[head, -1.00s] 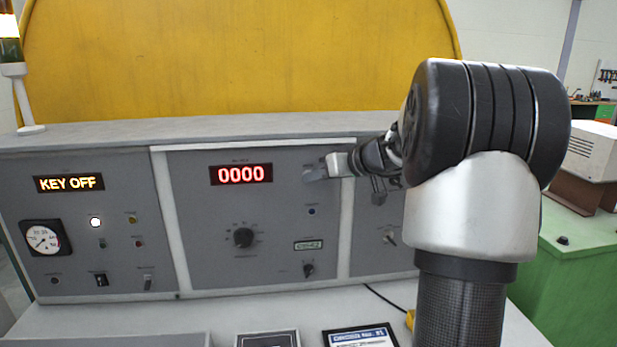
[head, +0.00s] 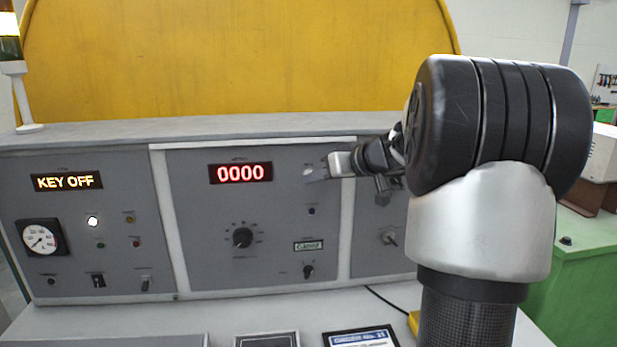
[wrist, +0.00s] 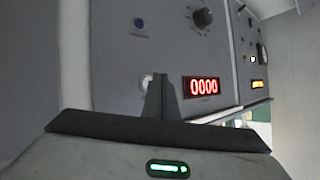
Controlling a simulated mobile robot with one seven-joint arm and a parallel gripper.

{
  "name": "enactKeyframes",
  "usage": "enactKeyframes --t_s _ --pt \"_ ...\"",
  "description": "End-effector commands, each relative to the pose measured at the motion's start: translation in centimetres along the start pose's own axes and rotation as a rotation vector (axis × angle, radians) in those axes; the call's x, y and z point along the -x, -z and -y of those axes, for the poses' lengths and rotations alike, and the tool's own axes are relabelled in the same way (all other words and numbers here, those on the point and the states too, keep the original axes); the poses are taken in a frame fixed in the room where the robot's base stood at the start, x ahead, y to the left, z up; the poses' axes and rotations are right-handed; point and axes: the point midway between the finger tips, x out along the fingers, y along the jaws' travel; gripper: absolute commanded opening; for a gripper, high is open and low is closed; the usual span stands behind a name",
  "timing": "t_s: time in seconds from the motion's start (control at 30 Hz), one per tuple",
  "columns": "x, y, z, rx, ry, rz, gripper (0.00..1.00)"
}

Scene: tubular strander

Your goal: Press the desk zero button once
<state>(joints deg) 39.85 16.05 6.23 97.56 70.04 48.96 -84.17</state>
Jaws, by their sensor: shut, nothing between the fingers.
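The grey control desk panel (head: 195,222) has a red display (head: 240,173) reading 0000. A pale round button (head: 308,170) is right of the display, partly hidden by my gripper; it also shows in the wrist view (wrist: 146,81). A small dark button (head: 311,211) is lower and looks blue in the wrist view (wrist: 139,23). The labels are too small to read, so I cannot tell for certain which is zero. My gripper (head: 318,173) is shut and empty, its fingertips (wrist: 158,93) beside the pale button. Contact cannot be told.
A rotary knob (head: 243,237) and a small switch (head: 308,271) are on the same panel. The left panel shows a KEY OFF display (head: 67,181), a gauge (head: 41,238) and several switches and lamps. Framed cards and a yellow object (head: 413,322) are on the desk top.

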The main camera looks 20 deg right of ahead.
Motion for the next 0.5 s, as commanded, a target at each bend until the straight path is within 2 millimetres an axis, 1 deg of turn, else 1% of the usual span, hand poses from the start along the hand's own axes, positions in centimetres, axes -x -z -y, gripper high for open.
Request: enactKeyframes --t_s 0.17,0.5 --pt "0.2 -0.5 0.2 0.002 -0.001 -0.001 0.0" --pt "2.5 -2.3 1.9 0.003 -0.001 -0.001 0.0"
